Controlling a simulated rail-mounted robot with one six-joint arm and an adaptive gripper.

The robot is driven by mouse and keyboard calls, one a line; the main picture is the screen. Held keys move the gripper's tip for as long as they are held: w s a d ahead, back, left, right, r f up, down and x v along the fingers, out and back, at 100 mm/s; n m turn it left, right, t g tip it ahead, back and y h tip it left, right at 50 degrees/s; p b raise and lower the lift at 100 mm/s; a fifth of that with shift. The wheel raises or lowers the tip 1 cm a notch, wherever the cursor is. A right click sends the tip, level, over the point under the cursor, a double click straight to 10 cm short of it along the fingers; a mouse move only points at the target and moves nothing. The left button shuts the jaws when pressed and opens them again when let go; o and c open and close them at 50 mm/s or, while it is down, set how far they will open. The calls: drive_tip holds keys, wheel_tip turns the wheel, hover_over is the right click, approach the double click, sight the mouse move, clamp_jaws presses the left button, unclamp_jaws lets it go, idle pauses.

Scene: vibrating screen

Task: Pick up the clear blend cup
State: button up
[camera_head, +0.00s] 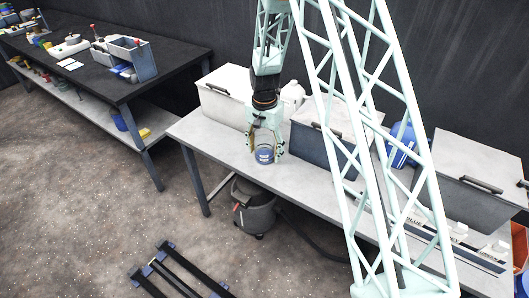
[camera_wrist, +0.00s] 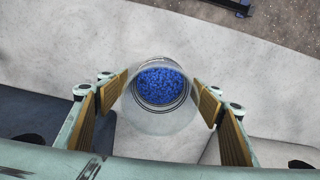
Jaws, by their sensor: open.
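The clear blend cup (camera_head: 264,154) stands on the light grey table, with blue material inside. In the wrist view the clear cup (camera_wrist: 161,121) is seen from above, with blue granules in its bottom. My gripper (camera_head: 264,146) is open around the cup in the head view. In the wrist view the tan finger pads of my gripper (camera_wrist: 161,101) are on the left and right sides of the cup.
A white lidded bin (camera_head: 222,103) and a dark grey lidded bin (camera_head: 318,150) stand behind the cup on the table (camera_head: 230,158). A white jug (camera_head: 292,92) is between them. The table front is clear.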

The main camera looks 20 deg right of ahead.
sight(265, 144)
drive_tip(key=shift+c, duration=0.6)
drive_tip(key=c, duration=0.9)
drive_tip(key=shift+r, duration=0.1)
drive_tip(key=shift+r, duration=1.75)
drive_tip(key=s+d, duration=0.1)
drive_tip(key=s, duration=0.4)
drive_tip(key=s+d+r, duration=0.1)
drive_tip(key=s, duration=0.4)
drive_tip(key=s+d, duration=0.2)
drive_tip(key=s, duration=0.3)
drive_tip(key=shift+s+r+p, duration=0.15)
drive_tip(key=shift+s+p, duration=0.1)
drive_tip(key=shift+p, duration=0.1)
